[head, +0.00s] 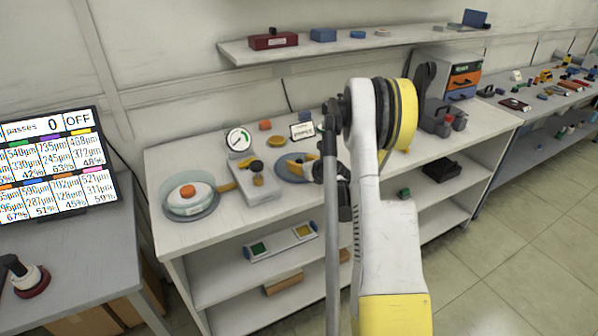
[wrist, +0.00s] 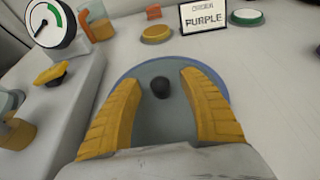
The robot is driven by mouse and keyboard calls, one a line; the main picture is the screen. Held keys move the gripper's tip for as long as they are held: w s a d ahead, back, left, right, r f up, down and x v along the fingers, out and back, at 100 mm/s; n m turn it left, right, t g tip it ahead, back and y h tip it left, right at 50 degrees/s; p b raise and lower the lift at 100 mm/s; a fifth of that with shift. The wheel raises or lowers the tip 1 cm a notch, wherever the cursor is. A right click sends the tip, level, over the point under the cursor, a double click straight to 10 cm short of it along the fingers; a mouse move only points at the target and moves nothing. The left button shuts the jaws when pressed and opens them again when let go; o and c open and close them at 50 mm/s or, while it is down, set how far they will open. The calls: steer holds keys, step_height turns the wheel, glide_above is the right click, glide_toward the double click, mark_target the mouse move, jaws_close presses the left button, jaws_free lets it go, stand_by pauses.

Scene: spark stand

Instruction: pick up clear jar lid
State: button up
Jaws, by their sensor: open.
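A round, see-through grey disc with a small dark knob (wrist: 160,87), which looks like the clear jar lid, lies flat on the white bench top in the wrist view. A bluish rim (wrist: 205,70) shows around it; I cannot tell whether this is its edge or a mat beneath. My gripper (wrist: 160,85) is open, its two yellow fingers on either side of the knob and over the disc. I cannot tell whether they touch it. In the head view the bluish disc (head: 290,174) shows partly behind my gripper (head: 303,163).
A white block with a dial gauge (wrist: 45,24) and yellow knob stands left of my gripper. A glass dish (head: 187,208) stands at the bench's left end.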

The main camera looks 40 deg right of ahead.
steer(key=shift+w, duration=0.2)
jaws_close()
stand_by(0.3)
